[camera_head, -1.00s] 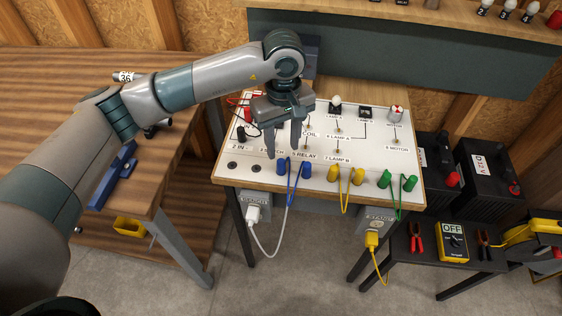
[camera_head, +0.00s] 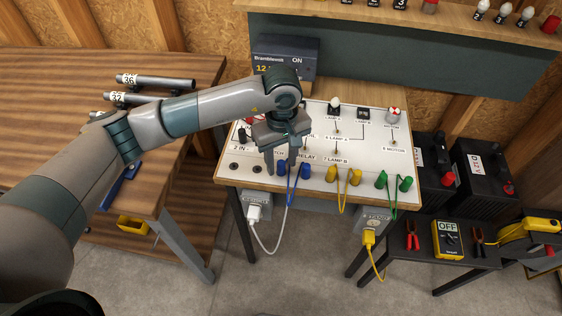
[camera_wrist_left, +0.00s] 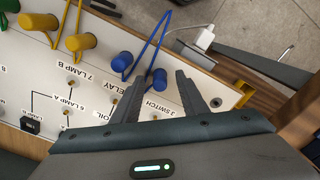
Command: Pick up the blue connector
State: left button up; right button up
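Two blue connectors sit on the white panel (camera_head: 232,147) near its front edge, joined by a blue cable. In the head view the left one (camera_head: 282,167) is partly behind my gripper and the right one (camera_head: 306,171) stands clear. My left gripper (camera_head: 280,168) is open above the panel, fingers pointing down. In the left wrist view one blue connector (camera_wrist_left: 159,82) shows between the fingertips of the left gripper (camera_wrist_left: 158,77); contact cannot be told. The other blue connector (camera_wrist_left: 122,62) lies just outside one finger. My right gripper is out of view.
Yellow plugs (camera_head: 355,177) and green plugs (camera_head: 405,184) stand right of the blue ones. A white plug (camera_head: 254,213) and a yellow plug (camera_head: 369,238) hang below the front edge. A power supply (camera_head: 285,58) stands behind. A low table (camera_head: 425,271) holds tools at right.

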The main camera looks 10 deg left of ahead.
pick_arm(q)
jog(key=shift+f, duration=0.45)
grip_shut()
jog(key=shift+r, duration=0.1)
